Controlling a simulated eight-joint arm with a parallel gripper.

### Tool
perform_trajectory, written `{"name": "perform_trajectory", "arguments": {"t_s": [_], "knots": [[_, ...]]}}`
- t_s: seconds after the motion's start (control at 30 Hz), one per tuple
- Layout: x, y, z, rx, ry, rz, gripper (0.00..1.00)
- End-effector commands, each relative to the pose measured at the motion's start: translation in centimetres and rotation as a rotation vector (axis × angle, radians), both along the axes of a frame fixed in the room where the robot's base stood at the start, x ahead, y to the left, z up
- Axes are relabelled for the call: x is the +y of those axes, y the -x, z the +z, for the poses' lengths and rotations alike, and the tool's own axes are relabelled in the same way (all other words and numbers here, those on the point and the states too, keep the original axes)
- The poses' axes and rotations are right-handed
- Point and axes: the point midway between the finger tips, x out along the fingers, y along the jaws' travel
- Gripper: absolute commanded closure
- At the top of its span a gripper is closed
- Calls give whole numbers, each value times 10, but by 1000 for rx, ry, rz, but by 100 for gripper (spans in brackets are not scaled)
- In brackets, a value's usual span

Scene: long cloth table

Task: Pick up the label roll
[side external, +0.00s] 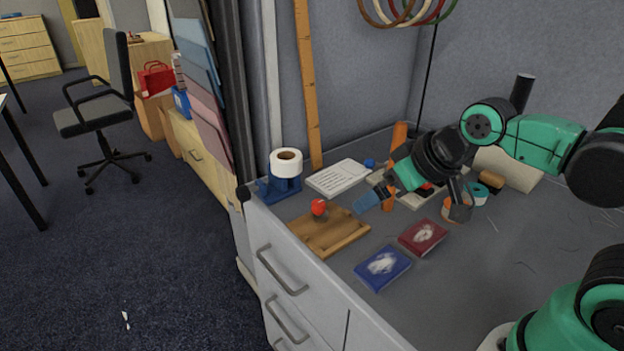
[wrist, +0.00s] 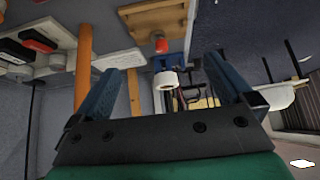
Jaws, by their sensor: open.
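The label roll (side external: 286,163) is a white roll with a brown core. It sits in a blue holder (side external: 279,187) at the far left corner of the table. My gripper (side external: 411,207) is open and empty above the table, well to the right of the roll and apart from it. In the wrist view, the white roll (wrist: 166,80) shows in the distance between the two blue fingers of my gripper (wrist: 163,66). The wrist picture looks upside down, and part of the holder shows there beside the roll.
A wooden board (side external: 340,237) with a red-knobbed item (side external: 319,208) lies in front of the roll. A blue booklet (side external: 383,267) and a red booklet (side external: 422,237) lie nearer. A white sheet or pad (side external: 338,177) and an upright wooden ruler (side external: 308,85) are behind. The right front tabletop is clear.

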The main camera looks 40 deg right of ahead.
Motion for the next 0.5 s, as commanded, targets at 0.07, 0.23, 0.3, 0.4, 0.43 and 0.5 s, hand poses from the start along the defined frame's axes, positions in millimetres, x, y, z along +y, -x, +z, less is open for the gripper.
{"name": "perform_trajectory", "arguments": {"t_s": [0.07, 0.23, 0.3, 0.4, 0.43, 0.5], "knots": [[3, -11, 3, -13, -18, 26, 0], [14, -56, 9, -86, -87, 142, 0], [16, -78, 10, -135, -116, 191, 0], [17, -109, 8, -215, -148, 251, 0], [17, -118, 6, -240, -156, 267, 0], [14, -139, 1, -304, -170, 299, 0]]}}
